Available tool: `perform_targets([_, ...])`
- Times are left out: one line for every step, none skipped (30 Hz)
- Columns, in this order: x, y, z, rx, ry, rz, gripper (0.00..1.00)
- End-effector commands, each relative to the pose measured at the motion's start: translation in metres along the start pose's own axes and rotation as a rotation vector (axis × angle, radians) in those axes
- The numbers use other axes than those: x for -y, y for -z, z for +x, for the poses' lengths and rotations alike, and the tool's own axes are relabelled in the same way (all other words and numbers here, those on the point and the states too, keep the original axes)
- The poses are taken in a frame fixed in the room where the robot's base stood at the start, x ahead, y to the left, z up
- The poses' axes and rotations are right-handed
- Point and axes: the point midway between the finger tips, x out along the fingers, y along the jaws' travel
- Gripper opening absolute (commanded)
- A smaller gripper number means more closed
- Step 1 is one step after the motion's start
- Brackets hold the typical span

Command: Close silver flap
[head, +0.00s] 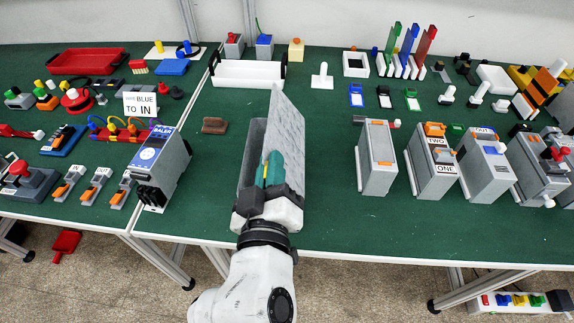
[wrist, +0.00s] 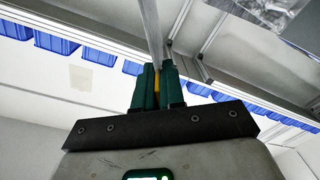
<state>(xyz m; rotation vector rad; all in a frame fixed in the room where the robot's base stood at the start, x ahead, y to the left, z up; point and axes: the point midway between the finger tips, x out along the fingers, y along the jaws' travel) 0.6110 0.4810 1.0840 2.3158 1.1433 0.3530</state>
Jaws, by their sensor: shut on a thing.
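The silver flap (head: 287,131) is a mottled grey panel that stands raised and tilted on the right side of a grey open-topped box (head: 251,152). My gripper (head: 270,168) is at the near part of the flap, its green fingers close together over the box. In the wrist view my gripper (wrist: 158,78) is shut on the flap, whose thin edge (wrist: 151,28) runs up from between the fingertips. A yellow strip shows between the fingers. My gripper and wrist hide the near end of the box.
A blue-faced BALER box (head: 160,165) stands to the left and a grey box (head: 376,160) to the right. A brown block (head: 214,125) lies left of the flap's box. A white tray (head: 247,73) is behind. Green table (head: 325,200) is bare to the right of the flap.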

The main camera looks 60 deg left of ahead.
Motion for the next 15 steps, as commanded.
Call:
perform_targets([0.006, -0.002, 0.000, 0.000, 0.001, -0.046, 0.00])
perform_targets([0.009, -0.002, 0.000, -0.001, 0.001, -0.074, 0.00])
perform_targets([0.013, -0.003, 0.000, 0.000, 0.000, -0.112, 0.00])
perform_targets([0.016, -0.003, 0.000, 0.000, 0.001, -0.141, 0.00])
perform_targets([0.018, -0.004, 0.000, 0.000, 0.001, -0.169, 0.00])
perform_targets([0.022, -0.004, 0.000, 0.000, 0.001, -0.207, 0.00])
perform_targets([0.025, -0.005, 0.000, 0.000, 0.001, -0.235, 0.00])
perform_targets([0.027, -0.005, 0.000, 0.000, 0.000, -0.263, 0.00])
perform_targets([0.031, -0.007, 0.000, 0.001, 0.001, -0.300, 0.00])
perform_targets([0.034, -0.008, 0.000, 0.001, 0.001, -0.326, 0.00])
perform_targets([0.036, -0.008, 0.000, 0.000, 0.001, -0.353, 0.00])
perform_targets([0.040, -0.010, 0.000, 0.000, 0.001, -0.387, 0.00])
perform_targets([0.042, -0.011, 0.000, 0.000, 0.001, -0.411, 0.00])
perform_targets([0.044, -0.011, 0.000, 0.000, 0.001, -0.436, 0.00])
perform_targets([0.046, -0.013, 0.000, 0.000, 0.000, -0.466, 0.00])
